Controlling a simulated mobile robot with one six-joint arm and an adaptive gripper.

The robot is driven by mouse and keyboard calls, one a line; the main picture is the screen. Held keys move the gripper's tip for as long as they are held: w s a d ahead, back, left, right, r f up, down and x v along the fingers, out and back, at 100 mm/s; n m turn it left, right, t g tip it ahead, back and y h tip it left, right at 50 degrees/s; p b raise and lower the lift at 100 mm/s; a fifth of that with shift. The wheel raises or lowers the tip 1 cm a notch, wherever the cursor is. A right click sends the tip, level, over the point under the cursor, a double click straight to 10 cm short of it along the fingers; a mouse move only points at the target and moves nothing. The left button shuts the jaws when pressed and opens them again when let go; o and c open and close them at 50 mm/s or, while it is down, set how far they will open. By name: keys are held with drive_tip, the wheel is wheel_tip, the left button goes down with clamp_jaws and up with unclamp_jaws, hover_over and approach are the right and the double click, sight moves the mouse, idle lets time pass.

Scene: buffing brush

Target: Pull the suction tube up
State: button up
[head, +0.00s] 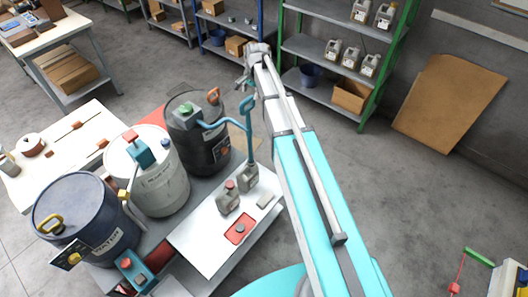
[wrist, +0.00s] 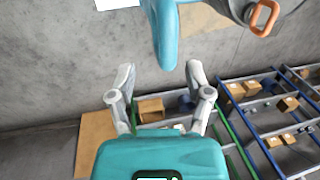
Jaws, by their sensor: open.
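The suction tube (head: 249,128) is a teal upright tube with a handle at its top. It stands beside the black barrel (head: 207,142), joined to it by a teal hose, with its lower end near a grey canister (head: 248,178). In the wrist view a teal part that looks like the tube's handle (wrist: 166,38) hangs from the top edge, near the gap between my fingertips. My gripper (wrist: 161,70) is open, its two grey fingers wide apart with nothing between their pads. In the head view my gripper (head: 245,82) is small, just above the tube's top; contact cannot be told.
A white drum (head: 160,185) and a blue drum (head: 85,225) stand left of the black barrel. A white bench top (head: 205,238) carries another canister (head: 229,198) and a red tray (head: 239,229). Shelves (head: 330,45) stand behind; open floor lies right.

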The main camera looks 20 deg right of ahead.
drive_tip(key=shift+r+p, duration=1.85)
drive_tip(key=shift+r, duration=0.35)
drive_tip(key=s+f+n+b, duration=0.4)
drive_tip(key=s+f+b, duration=0.3)
drive_tip(key=s, duration=0.4)
drive_tip(key=s+a+f+n+g+h+b, duration=0.1)
drive_tip(key=s+f+n+b, duration=0.4)
drive_tip(key=s+f+b, duration=0.3)
drive_tip(key=shift+s+f, duration=0.3)
drive_tip(key=shift+s, duration=1.9)
drive_tip(key=shift+w+a+r, duration=0.1)
wheel_tip(320, 180, up, 20)
drive_tip(key=m+t+y+p, duration=0.1)
drive_tip(key=m+p, duration=0.8)
drive_tip(key=p, duration=1.1)
hover_over(247, 99)
drive_tip(key=s+d, duration=0.2)
drive_tip(key=shift+a+r, duration=0.1)
drive_tip(key=shift+r, duration=0.05)
drive_tip(key=shift+f, duration=0.2)
drive_tip(key=f+b, duration=0.4)
drive_tip(key=w+a+f+b, duration=0.1)
drive_tip(key=f+b, duration=0.3)
drive_tip(key=b, duration=0.1)
drive_tip(key=w+f+b, duration=0.1)
drive_tip(key=f+b, duration=0.3)
drive_tip(key=f, duration=0.1)
drive_tip(key=shift+a+b, duration=0.3)
